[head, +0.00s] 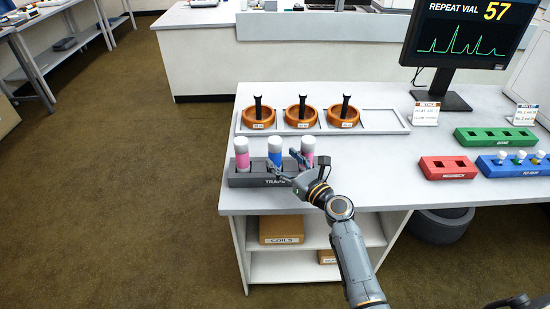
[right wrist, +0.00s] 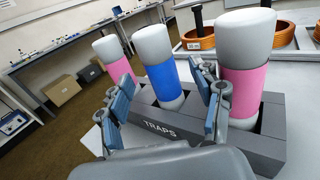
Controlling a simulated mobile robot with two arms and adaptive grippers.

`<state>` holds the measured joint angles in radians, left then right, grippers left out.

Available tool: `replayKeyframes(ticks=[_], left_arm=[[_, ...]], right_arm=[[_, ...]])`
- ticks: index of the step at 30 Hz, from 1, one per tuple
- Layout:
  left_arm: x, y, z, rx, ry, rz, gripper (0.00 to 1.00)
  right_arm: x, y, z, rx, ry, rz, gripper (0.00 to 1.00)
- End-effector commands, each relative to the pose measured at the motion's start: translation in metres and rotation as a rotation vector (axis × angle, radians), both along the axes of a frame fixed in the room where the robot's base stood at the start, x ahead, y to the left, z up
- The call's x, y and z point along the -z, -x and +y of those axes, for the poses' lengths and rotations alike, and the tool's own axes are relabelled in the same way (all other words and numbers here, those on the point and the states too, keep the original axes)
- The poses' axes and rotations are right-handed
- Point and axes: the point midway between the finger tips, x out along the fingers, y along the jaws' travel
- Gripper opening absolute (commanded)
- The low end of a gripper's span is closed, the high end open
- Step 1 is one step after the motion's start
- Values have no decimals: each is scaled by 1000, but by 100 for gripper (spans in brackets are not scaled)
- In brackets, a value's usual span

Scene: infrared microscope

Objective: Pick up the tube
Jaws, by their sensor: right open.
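Three white-capped tubes stand upright in a dark grey rack labelled TRAPS (head: 240,180). The left tube (head: 241,155) has a pink band, the middle tube (head: 275,152) a blue band, and the right tube (head: 308,147) a pink band. My right gripper (head: 284,167) is open at the front of the rack. In the right wrist view, the blue-banded tube (right wrist: 158,60) shows between its spread fingers, and the right finger overlaps the right pink-banded tube (right wrist: 244,50). I cannot tell whether the fingers touch either tube.
Behind the rack, a pale tray (head: 372,124) holds three orange coils (head: 303,116). To the right are a red block (head: 447,168), a green block (head: 495,137) and a blue block (head: 512,164) with small vials. A monitor (head: 461,35) stands behind. The countertop between is clear.

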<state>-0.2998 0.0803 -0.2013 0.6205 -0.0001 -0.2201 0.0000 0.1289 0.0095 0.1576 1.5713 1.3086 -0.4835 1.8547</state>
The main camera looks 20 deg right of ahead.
Motion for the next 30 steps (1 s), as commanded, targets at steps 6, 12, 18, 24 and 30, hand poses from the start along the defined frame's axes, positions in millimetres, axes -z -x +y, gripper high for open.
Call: replayKeyframes(ticks=[6,12,18,24,30], left_arm=[[4,0,0,0,0,0,0],[4,0,0,0,0,0,0],[4,0,0,0,0,0,0],[4,0,0,-1,0,0,0],[4,0,0,-1,0,0,0]], right_arm=[[-1,-33,11,-1,0,-2,65],[-1,-42,14,-1,2,-2,65],[-1,-42,14,-1,2,-1,55],[-1,-42,14,-1,2,-1,14],[-1,-42,14,-1,1,-3,0]])
